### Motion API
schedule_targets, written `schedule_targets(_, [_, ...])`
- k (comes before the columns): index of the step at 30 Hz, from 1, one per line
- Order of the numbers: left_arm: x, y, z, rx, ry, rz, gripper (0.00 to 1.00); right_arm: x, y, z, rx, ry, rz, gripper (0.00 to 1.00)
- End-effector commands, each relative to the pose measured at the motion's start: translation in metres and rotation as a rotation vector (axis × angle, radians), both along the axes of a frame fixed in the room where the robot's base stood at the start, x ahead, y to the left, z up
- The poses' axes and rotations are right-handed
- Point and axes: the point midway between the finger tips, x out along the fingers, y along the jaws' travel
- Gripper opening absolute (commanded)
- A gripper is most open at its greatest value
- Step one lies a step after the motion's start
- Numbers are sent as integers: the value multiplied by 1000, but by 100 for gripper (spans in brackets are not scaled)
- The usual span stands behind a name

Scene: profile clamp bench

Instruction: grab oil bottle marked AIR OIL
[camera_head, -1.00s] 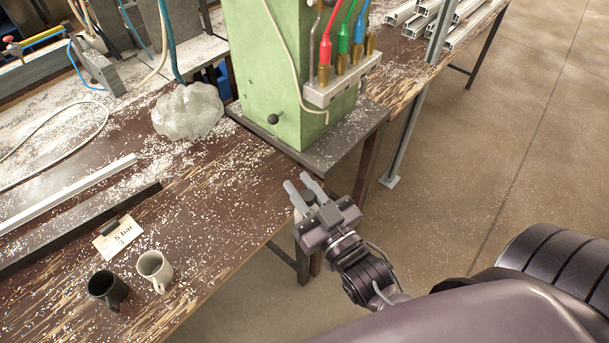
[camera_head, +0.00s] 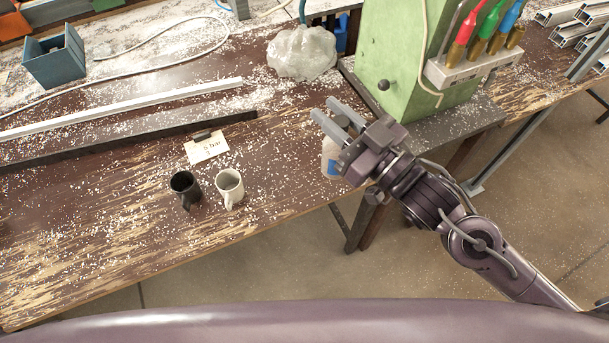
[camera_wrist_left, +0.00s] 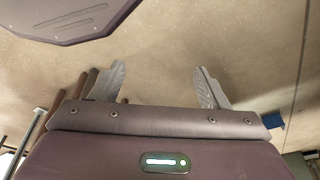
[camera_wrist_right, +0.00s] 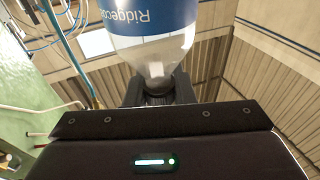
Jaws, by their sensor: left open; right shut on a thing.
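My right gripper (camera_head: 324,109) is shut on a bottle (camera_head: 330,163) near the bench's front edge, in front of the green machine. The bottle hangs below the fingers, mostly hidden behind the gripper; a pale body and a bit of blue label show. In the right wrist view the bottle (camera_wrist_right: 150,48) is clear with a blue label, and its dark cap sits between the fingers. The label shows upside-down lettering starting "Ridgec"; I cannot read AIR OIL on it. My left gripper (camera_wrist_left: 158,85) is open and empty above the floor in the left wrist view.
The green machine (camera_head: 392,50) with coloured hose fittings stands right of the gripper. A dark mug (camera_head: 184,186), a white mug (camera_head: 229,187) and a card (camera_head: 206,147) are to its left. A plastic bag (camera_head: 302,53) lies behind. Swarf covers the bench.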

Motion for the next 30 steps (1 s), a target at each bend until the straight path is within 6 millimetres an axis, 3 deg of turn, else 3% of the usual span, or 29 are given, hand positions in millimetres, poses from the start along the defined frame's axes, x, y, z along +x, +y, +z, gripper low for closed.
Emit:
schedule_targets(1, [25, -8, 16, -19, -64, -34, 69, 0, 0, 1, 1, -1, 0, 0])
schedule_targets(6, [92, -51, 78, -101, -261, -145, 69, 0, 0, 1, 1, -1, -1, 0])
schedule_targets(12, [137, -116, 169, -226, -461, -270, 69, 0, 0, 1, 2, -2, -1, 0])
schedule_targets(18, [149, -180, 269, -371, -631, -375, 69, 0, 0, 1, 2, -2, -2, 0])
schedule_targets(24, [140, -230, 378, -526, -788, -450, 69, 0, 0, 1, 2, -2, -2, 0])
schedule_targets(30, [144, -230, 485, -611, -974, -425, 69, 0, 0, 1, 2, -2, -2, 0])
